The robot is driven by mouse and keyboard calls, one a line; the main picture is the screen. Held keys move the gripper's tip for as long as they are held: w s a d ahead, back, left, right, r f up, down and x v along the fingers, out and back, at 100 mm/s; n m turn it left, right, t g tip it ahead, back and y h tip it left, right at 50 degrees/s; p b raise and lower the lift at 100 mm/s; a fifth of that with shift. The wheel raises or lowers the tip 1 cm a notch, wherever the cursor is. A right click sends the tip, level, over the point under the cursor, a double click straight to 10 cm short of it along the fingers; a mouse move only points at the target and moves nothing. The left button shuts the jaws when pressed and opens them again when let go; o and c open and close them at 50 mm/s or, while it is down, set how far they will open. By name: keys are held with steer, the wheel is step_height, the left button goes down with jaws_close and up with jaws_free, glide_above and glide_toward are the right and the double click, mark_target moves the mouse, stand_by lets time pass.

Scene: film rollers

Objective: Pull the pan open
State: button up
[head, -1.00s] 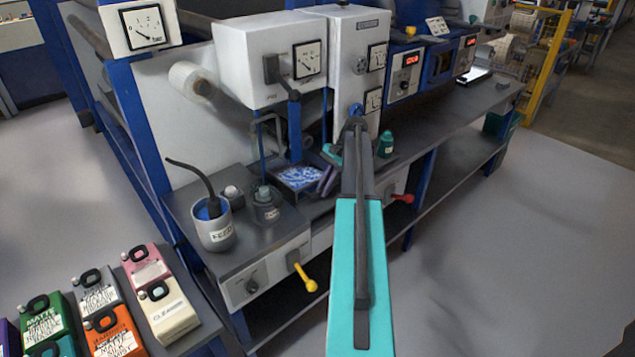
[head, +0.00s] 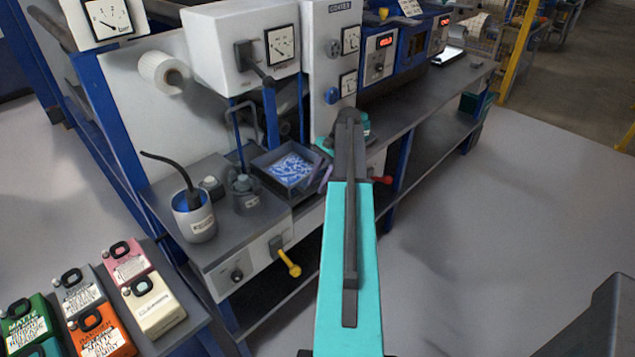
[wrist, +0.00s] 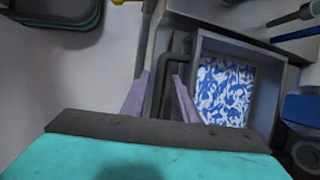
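The pan (head: 268,163) is a grey square tray with a blue and white patterned bottom, set in the bench below the white machine. It also shows in the wrist view (wrist: 262,128), with a dark bar handle (wrist: 174,60) on its left side. My gripper (wrist: 161,76) is open. Its two purple fingers stand apart, one on each side of the handle in the picture; I see no contact, and their depth is unclear. In the head view my gripper (head: 325,176) is at the pan's right edge, partly hidden by my arm.
A grey cup (head: 200,226) with a dark stick and a dark bottle (head: 245,195) stand left of the pan. A yellow lever (head: 288,262) and a red knob (head: 384,180) stick out from the bench front. Open floor lies to the right.

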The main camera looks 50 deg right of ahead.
stand_by(0.4)
steer(key=b+v, duration=0.2)
steer(key=v, duration=1.1)
steer(key=shift+d+r+b, duration=0.2)
steer(key=shift+r+b, duration=0.15)
